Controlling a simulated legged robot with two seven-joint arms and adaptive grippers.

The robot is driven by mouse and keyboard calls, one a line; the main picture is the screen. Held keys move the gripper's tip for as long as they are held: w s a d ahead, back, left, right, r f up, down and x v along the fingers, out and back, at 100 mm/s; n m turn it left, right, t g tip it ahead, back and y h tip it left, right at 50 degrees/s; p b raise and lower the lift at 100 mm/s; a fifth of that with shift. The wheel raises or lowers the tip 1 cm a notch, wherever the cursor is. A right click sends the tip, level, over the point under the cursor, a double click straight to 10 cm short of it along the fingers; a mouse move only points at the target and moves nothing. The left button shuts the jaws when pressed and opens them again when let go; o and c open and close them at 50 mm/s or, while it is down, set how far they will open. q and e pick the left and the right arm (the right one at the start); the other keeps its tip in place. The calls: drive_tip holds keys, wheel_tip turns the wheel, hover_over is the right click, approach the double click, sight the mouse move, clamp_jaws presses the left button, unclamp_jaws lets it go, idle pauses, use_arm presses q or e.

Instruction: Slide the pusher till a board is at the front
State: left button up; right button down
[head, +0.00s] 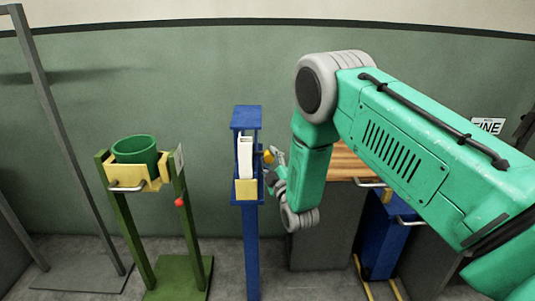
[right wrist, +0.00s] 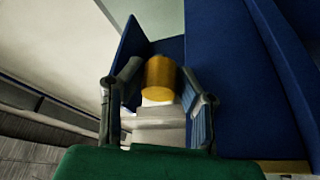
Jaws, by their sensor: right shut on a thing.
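A blue stand (head: 250,235) holds an upright blue magazine near the middle of the head view. A white board-like piece (head: 245,160) stands in its opening, above a yellow block (head: 246,189). A yellow knob (head: 268,156), which looks like the pusher's handle, sticks out on the magazine's right side. My right gripper (head: 272,166) is shut on this knob. In the right wrist view the knob (right wrist: 160,78) sits between the two fingers, with pale stepped pieces (right wrist: 160,118) below it. The pusher's inner part is hidden. My left gripper is not in view.
A green and yellow stand (head: 140,183) with a green cup (head: 136,150) is at the left. A wooden-topped bench (head: 348,162) and a blue cabinet (head: 383,240) are behind my right arm. Floor shows between the two stands.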

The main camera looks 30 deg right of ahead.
drive_tip(key=shift+w+d+f, duration=0.1)
drive_tip(key=shift+d+f, duration=0.1)
drive_tip(key=shift+f, duration=0.05)
drive_tip(key=c, duration=1.5)
unclamp_jaws()
drive_tip(key=shift+o, duration=0.2)
drive_tip(key=shift+a, duration=0.25)
drive_tip(key=shift+s+a, duration=0.1)
drive_tip(key=shift+s, duration=0.1)
drive_tip(key=v, duration=1.1)
drive_tip(key=shift+s+f, duration=0.2)
drive_tip(key=shift+d, duration=0.2)
